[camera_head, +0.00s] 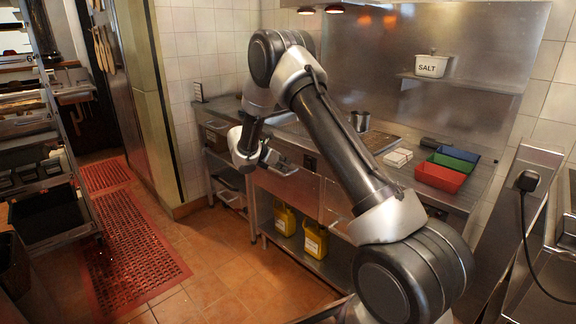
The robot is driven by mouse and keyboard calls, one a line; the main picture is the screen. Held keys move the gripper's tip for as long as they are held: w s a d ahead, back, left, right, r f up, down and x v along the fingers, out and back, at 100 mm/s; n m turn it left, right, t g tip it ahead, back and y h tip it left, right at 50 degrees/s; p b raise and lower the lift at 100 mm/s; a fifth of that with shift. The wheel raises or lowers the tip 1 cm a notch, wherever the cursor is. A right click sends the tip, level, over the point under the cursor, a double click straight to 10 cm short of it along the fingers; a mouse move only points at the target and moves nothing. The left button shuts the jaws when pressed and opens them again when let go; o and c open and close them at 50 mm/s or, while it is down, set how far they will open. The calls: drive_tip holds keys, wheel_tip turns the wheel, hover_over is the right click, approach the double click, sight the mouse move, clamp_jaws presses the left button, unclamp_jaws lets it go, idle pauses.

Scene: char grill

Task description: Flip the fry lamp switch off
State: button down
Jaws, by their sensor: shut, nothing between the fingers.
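My gripper (270,157) is small in the view, at the end of my arm left of that fitting, near the counter front. It is shut and empty. It appears apart from the fitting, but the depth between them is hard to judge. My arm hides part of the counter.
The steel counter (475,193) holds red (440,177), blue (455,162) and green (458,152) trays. A salt tub (431,66) stands on the wall shelf. Yellow containers (315,238) sit on the lower shelf. A rack (45,190) stands left; red mats (135,260) cover open floor.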

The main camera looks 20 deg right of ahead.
sight(308, 164)
drive_tip(key=w+d+f, duration=0.3)
drive_tip(key=d+f, duration=0.1)
drive_tip(key=d, duration=0.5)
drive_tip(key=shift+w+d+f, duration=0.2)
drive_tip(key=shift+w+d, duration=0.05)
drive_tip(key=shift+d, duration=0.1)
drive_tip(key=shift+w+d+r, duration=0.1)
drive_tip(key=shift+d+r, duration=0.05)
drive_tip(key=shift+d, duration=0.2)
drive_tip(key=shift+r, duration=0.1)
drive_tip(key=shift+r, duration=0.75)
